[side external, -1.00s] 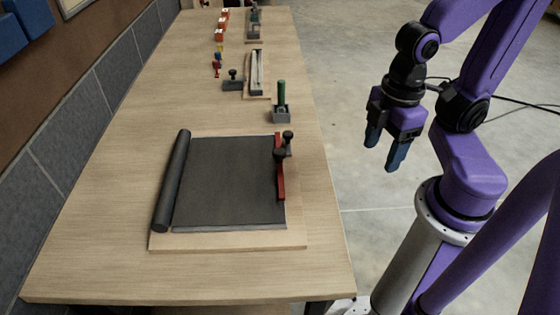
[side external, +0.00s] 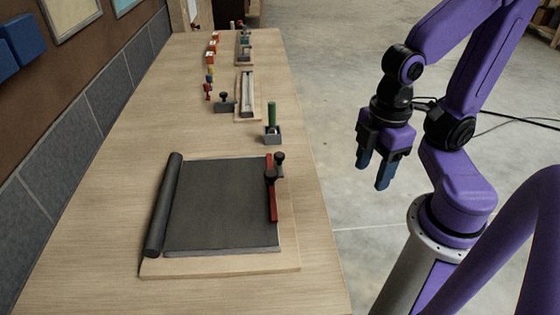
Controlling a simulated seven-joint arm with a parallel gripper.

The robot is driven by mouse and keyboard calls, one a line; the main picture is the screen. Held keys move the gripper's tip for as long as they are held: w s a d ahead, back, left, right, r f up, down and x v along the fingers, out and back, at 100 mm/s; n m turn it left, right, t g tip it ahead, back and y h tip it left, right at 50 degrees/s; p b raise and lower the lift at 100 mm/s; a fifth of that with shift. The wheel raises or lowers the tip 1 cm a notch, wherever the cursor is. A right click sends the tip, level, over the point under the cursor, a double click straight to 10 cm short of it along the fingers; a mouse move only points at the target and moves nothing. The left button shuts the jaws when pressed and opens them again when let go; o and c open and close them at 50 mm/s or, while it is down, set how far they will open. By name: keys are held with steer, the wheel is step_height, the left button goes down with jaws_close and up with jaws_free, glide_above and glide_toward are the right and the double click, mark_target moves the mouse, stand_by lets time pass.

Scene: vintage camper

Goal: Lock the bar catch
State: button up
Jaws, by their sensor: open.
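A red bar (side external: 272,202), which looks like the bar catch, lies along the right edge of a dark grey sheet (side external: 220,205). A black knob (side external: 270,175) stands on the bar, and a second dark knob (side external: 279,157) stands close by at its far end. Whether the bar is engaged with anything is too small to tell. The sheet lies on a pale wooden board (side external: 220,266), with a dark roll (side external: 163,205) along its left edge. My gripper (side external: 372,177) is open and empty, pointing down beyond the table's right edge, well apart from the bar.
A grey block with a green handle (side external: 271,117) stands behind the board. Farther back are a small dark knobbed block (side external: 224,101), a board with a pale rail (side external: 247,95) and several small coloured pieces. The wooden table (side external: 110,185) is clear around the sheet's board.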

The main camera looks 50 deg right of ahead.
steer(key=shift+w, duration=0.1)
steer(key=c, duration=0.5)
steer(key=shift+w+a+m, duration=0.2)
steer(key=shift+w+m, duration=0.05)
steer(key=shift+m, duration=0.05)
jaws_close()
steer(key=w+m+g, duration=0.2)
steer(key=w+m, duration=1)
steer(key=w, duration=0.7)
steer(key=w+d+f+m+y, duration=0.1)
steer(key=w+d+f+m, duration=0.1)
steer(key=w+d+m, duration=0.3)
steer(key=w+d+f+m+y, duration=0.1)
steer(key=w+d+m+y, duration=0.1)
steer(key=w+d+m, duration=0.4)
steer(key=w+d, duration=0.3)
steer(key=d, duration=0.2)
steer(key=shift+f+m+g, duration=0.3)
steer(key=shift+f, duration=0.05)
